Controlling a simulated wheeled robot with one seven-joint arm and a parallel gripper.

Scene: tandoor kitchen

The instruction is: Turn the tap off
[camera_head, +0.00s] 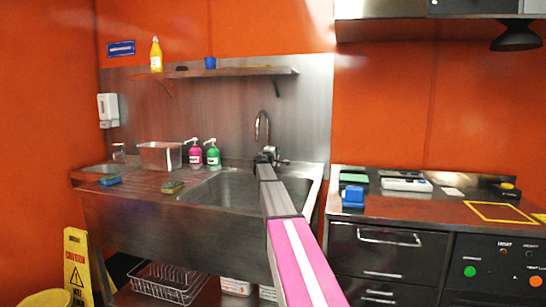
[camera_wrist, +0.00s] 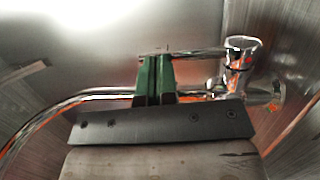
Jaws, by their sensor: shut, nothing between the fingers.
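The chrome tap (camera_head: 262,128) stands at the back of the steel sink (camera_head: 232,190), its curved spout rising above the basin. In the wrist view the tap's round body (camera_wrist: 240,60) is at the right, and its long spout (camera_wrist: 45,115) curves off to the left. A thin metal bar (camera_wrist: 205,52), seemingly the lever, reaches left from the body to the fingertips. My gripper (camera_wrist: 156,62) has green fingers, shut and empty, close to this bar; I cannot tell whether they touch. In the head view my gripper (camera_head: 264,158) is at the tap's base. I cannot make out any water.
A pink soap bottle (camera_head: 195,156), a green soap bottle (camera_head: 213,157) and a metal container (camera_head: 160,155) stand left of the tap. A shelf (camera_head: 225,72) hangs above. Sponges lie along the sink's front. A counter (camera_head: 400,205) with several items is at the right.

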